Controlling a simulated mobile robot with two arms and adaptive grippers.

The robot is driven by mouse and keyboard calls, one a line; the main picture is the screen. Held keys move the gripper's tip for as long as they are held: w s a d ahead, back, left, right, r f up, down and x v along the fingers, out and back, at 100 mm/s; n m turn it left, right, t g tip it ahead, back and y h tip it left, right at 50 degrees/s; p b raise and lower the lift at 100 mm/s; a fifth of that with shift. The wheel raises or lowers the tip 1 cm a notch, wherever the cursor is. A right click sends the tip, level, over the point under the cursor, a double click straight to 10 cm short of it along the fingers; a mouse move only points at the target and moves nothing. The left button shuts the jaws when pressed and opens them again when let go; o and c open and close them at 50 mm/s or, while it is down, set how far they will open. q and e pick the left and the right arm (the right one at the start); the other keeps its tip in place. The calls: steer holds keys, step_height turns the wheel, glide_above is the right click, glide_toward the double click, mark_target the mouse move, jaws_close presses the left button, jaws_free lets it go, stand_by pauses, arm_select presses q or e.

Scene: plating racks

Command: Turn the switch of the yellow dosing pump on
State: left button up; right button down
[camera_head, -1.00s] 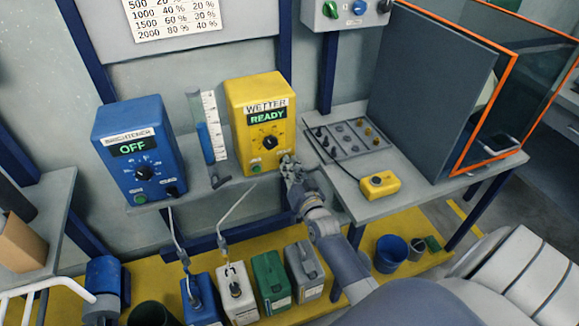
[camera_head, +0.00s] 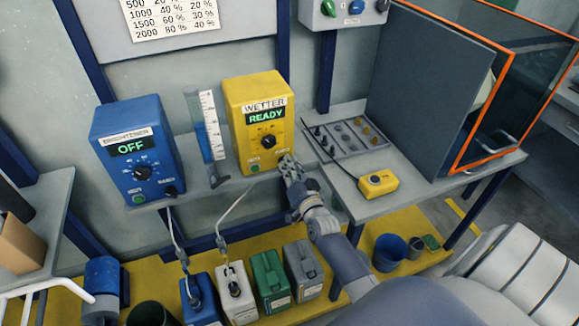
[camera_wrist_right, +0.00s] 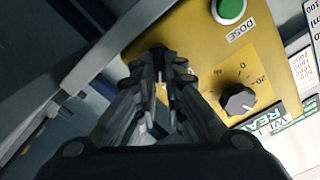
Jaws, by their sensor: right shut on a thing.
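The yellow dosing pump (camera_head: 247,100), labelled WETTER, stands on the shelf, and its display (camera_head: 267,117) reads READY in green. A black dial (camera_head: 268,142) and a green button (camera_head: 254,167) are on its front; the right wrist view also shows the dial (camera_wrist_right: 238,101) and the green DOSE button (camera_wrist_right: 231,9). My right gripper (camera_head: 287,161) is at the lower right corner of the pump's front. In the right wrist view its fingers (camera_wrist_right: 161,62) are close together against the yellow face, shut on the switch, which they hide. My left gripper is out of view.
A blue pump (camera_head: 137,150), labelled BRIGHTENER and showing OFF, stands to the left. A clear measuring tube (camera_head: 209,125) stands between the pumps. A small yellow box (camera_head: 379,184) lies on the grey table to the right. Several canisters stand on the yellow floor platform below.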

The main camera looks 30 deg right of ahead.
steer(key=c, duration=1.7)
jaws_free()
steer(key=shift+s, duration=0.1)
steer(key=v, duration=1.1)
steer(key=shift+s, duration=0.4)
steer(key=s+a+f+n+g+y, duration=0.1)
steer(key=s+a+f+n+g, duration=0.2)
steer(key=f, duration=0.8)
steer(key=s+a+f+n+g+y, duration=0.15)
steer(key=s+a+f, duration=0.35)
steer(key=f, duration=0.5)
steer(key=s+a+f+n+g+y, duration=0.2)
steer(key=s+f+g, duration=0.25)
steer(key=f, duration=0.65)
steer(key=s+f+n+g, duration=0.2)
steer(key=s+f, duration=0.2)
steer(key=s, duration=0.5)
steer(key=s+a+f+n+g, duration=0.1)
steer(key=s+f+g, duration=0.2)
steer(key=s, duration=0.6)
steer(key=s+a+f+n+g, duration=0.1)
steer(key=s+f+n+g, duration=0.1)
steer(key=s+f, duration=0.5)
steer(key=shift+s+f+n, duration=0.15)
steer(key=shift+s+n, duration=0.2)
steer(key=shift+s, duration=1.1)
